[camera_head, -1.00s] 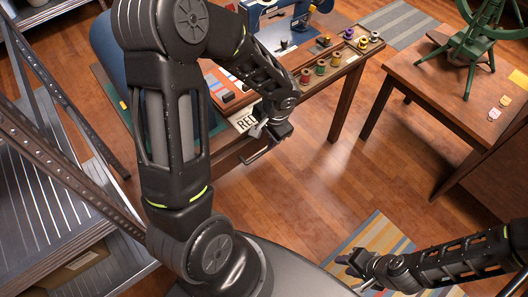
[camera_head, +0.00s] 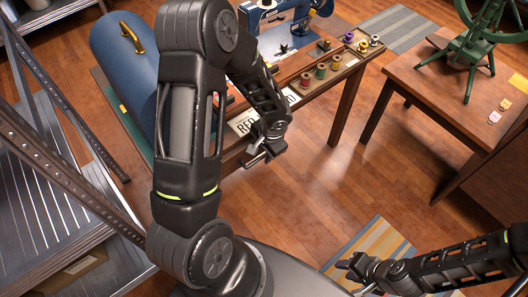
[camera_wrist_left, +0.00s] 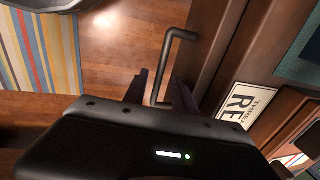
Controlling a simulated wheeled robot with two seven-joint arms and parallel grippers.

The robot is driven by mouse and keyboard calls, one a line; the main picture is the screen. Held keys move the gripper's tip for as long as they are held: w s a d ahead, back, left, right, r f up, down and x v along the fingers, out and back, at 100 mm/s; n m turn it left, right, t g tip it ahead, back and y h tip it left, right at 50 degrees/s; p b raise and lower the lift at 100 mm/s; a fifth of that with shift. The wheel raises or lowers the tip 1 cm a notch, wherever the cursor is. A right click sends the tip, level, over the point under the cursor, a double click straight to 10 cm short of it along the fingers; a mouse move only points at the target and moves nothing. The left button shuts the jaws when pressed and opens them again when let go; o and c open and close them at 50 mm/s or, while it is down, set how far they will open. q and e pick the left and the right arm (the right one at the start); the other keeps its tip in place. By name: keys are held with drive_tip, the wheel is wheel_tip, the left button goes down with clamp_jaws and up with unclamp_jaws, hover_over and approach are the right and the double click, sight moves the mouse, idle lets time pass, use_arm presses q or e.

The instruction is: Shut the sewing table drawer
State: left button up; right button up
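The brown wooden sewing table (camera_head: 349,91) stands ahead of me. The drawer's dark metal bar handle (camera_wrist_left: 176,62) shows in the left wrist view, projecting from a wooden front (camera_wrist_left: 207,48). My left gripper (camera_wrist_left: 158,92) has its fingers apart, on either side of the handle's bar; I cannot tell whether they touch it. In the head view this gripper (camera_head: 257,153) is at the table's near edge, and the arm covers much of the front. How far the drawer stands out is unclear. My right gripper (camera_head: 352,268) is low at the right, away from the table; its opening is unclear.
The tabletop bears a blue sewing machine (camera_head: 283,30), thread spools (camera_head: 320,71) and a label card (camera_head: 246,122). A blue case (camera_head: 124,62) stands at its left. A metal shelf (camera_head: 50,205) is near left. Another table (camera_head: 435,85) stands right, with open floor between.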

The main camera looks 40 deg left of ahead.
use_arm(q)
clamp_jaws()
idle(0.3)
idle(1.2)
